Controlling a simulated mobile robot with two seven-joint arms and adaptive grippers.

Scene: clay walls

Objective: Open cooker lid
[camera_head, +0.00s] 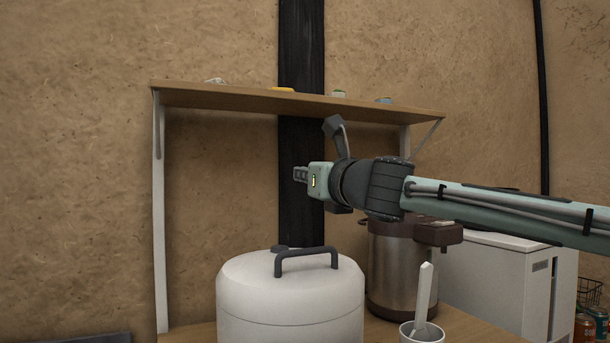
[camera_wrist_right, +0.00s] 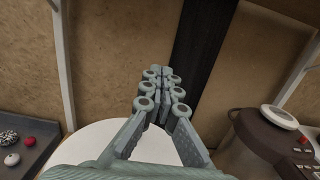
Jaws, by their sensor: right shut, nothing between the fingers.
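The cooker (camera_head: 290,300) is a white round pot on the wooden table. Its white lid (camera_head: 240,268) is on it and looks closed, with a dark arched handle (camera_head: 306,253) on top. Part of the white lid also shows in the right wrist view (camera_wrist_right: 95,143), below my gripper, with the handle hidden there. My right gripper (camera_head: 299,174) is shut and empty, up in the air above the lid and apart from it, pointing left in the head view. Its closed fingers (camera_wrist_right: 160,88) show in the right wrist view. My left gripper is not in view.
A brown and steel dispenser (camera_head: 393,265) stands behind and right of the cooker. A cup with a white utensil (camera_head: 422,332) is at the front right. A wooden shelf (camera_head: 300,103) on white brackets spans above my right gripper. A white box-shaped appliance (camera_head: 500,280) is at the right.

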